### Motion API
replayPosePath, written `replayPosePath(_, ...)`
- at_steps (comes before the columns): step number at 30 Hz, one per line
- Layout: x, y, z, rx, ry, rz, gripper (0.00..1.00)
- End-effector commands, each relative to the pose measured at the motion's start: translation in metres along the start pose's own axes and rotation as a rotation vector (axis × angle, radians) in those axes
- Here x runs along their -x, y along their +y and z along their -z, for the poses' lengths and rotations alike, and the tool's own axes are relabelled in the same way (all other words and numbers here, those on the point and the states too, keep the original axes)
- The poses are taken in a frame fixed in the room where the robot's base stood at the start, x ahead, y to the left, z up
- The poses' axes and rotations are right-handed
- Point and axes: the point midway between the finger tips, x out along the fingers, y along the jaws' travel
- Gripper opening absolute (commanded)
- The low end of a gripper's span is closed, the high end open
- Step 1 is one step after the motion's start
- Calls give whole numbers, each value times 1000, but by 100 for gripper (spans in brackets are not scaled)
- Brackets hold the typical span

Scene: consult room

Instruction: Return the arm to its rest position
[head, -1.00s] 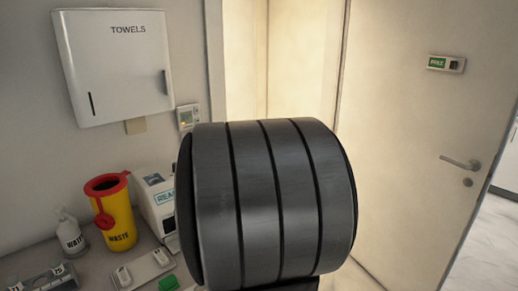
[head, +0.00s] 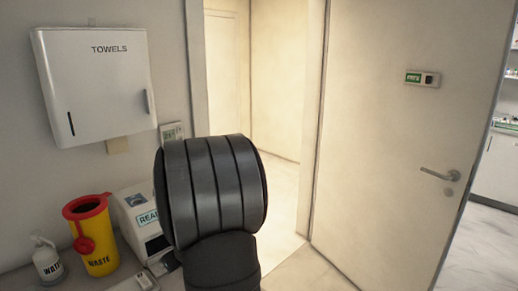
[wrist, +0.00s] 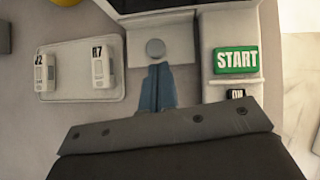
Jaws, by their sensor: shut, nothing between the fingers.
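My gripper (wrist: 157,72) shows in the wrist view with its two blue-grey fingertips together and nothing between them. It points at a grey round knob or button on a light device (wrist: 184,38); I cannot tell whether it touches. In the head view a dark, ribbed link of my arm (head: 212,190) fills the middle, and the gripper itself is hidden from that view.
A green START button (wrist: 236,59) is right of the fingers. A tray (wrist: 110,60) with labelled pieces lies left. The head view shows a yellow waste bin (head: 93,240), a WATER bottle (head: 47,262), a reader (head: 137,210), a towel dispenser (head: 100,100) and a door (head: 400,140).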

Motion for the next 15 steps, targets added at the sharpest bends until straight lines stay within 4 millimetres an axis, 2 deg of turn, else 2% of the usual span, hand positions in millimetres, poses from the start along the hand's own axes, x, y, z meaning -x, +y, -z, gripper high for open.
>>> replayPosePath(6, 9, 2, 10, 0, -1, 0, 0)
replayPosePath(15, 10, 2, 10, 0, -1, 0, 0)
